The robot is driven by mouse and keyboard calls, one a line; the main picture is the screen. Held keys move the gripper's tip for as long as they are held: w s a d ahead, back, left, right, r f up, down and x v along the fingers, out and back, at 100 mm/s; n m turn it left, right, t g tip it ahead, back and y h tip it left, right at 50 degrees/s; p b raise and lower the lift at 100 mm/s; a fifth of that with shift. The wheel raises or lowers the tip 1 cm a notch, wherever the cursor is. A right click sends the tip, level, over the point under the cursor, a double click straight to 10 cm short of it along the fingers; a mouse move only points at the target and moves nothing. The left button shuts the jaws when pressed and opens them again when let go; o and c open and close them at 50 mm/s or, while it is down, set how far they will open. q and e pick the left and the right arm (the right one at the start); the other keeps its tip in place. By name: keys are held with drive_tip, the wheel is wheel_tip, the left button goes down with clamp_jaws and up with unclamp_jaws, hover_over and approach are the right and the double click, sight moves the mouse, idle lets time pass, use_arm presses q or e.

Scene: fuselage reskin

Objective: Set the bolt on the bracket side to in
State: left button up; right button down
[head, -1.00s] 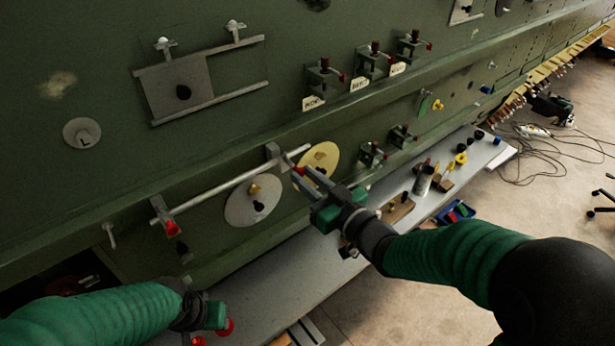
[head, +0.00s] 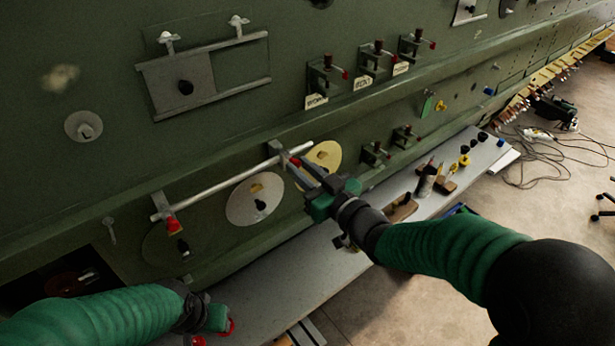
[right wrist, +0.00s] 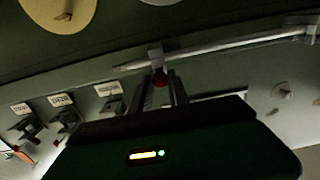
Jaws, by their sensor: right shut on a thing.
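A long pale rod (head: 225,184) runs along the green fuselage panel through a left bracket (head: 160,203) and a right bracket (head: 278,148). A red knob (head: 172,225) hangs at the left bracket. Another red knob (head: 295,161) is at the right bracket and shows between my fingers in the right wrist view (right wrist: 159,79). My right gripper (head: 294,166) is shut on this knob, and its fingers partly hide it. My left gripper (head: 222,319) is low at the left, away from the rod; its fingers are not clear.
A grey bench (head: 290,278) with tools runs below the panel.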

drive_tip(key=c, duration=1.5)
unclamp_jaws()
drive_tip(key=shift+w+r, duration=0.1)
drive_tip(key=shift+r, duration=0.15)
drive_tip(key=shift+o, duration=1.1)
drive_tip(key=shift+f, duration=0.1)
drive_tip(key=shift+w+a, duration=0.1)
drive_tip(key=shift+f, duration=0.1)
drive_tip(key=b+v, duration=0.7)
drive_tip(key=v, duration=0.9)
drive_tip(key=shift+s+d+b, duration=0.25)
drive_tip(key=shift+s+b, duration=0.05)
drive_tip(key=shift+b, duration=0.1)
